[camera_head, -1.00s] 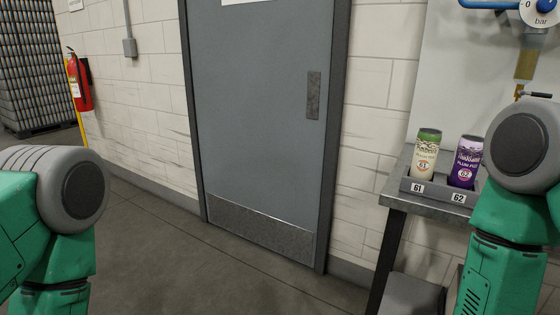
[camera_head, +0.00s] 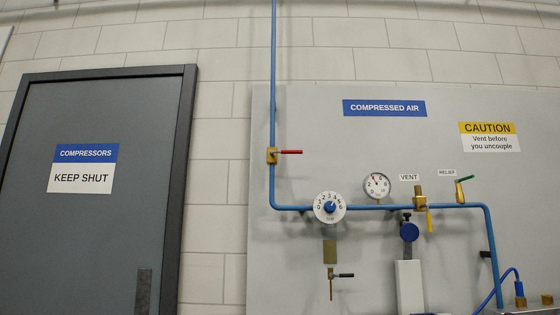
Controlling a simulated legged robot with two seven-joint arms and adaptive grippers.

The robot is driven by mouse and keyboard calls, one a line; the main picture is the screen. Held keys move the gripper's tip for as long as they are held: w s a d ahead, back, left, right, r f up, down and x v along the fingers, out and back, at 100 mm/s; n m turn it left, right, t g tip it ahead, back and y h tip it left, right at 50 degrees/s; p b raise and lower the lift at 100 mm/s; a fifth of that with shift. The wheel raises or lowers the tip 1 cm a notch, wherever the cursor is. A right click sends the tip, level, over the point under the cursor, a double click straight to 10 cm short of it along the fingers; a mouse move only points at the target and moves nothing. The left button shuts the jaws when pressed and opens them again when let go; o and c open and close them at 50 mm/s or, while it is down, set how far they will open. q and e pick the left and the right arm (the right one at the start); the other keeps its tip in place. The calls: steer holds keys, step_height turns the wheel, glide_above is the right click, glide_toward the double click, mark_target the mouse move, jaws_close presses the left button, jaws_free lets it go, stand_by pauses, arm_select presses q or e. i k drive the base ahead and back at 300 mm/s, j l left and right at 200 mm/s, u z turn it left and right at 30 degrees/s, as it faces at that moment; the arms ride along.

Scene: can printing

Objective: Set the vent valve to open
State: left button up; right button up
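The vent valve (camera_head: 419,200) is a brass fitting on the blue pipe, to the right of the round pressure gauge (camera_head: 377,186). The VENT label (camera_head: 409,177) is just above and to its left. Its yellow handle (camera_head: 429,221) points down, across the horizontal pipe. The gauge needle points to the upper left, but its exact reading is too small to tell. Neither of my grippers is in view.
A red-handled valve (camera_head: 273,155) and a white dial with a blue knob (camera_head: 329,207) are on the left pipe run. A green-handled relief valve (camera_head: 460,192) is right of the vent valve. A grey door (camera_head: 85,220) is at left.

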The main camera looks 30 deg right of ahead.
mark_target(428, 215)
steer(key=z, duration=1.9)
steer(key=i+l+u, duration=0.1)
steer(key=i+l, duration=0.35)
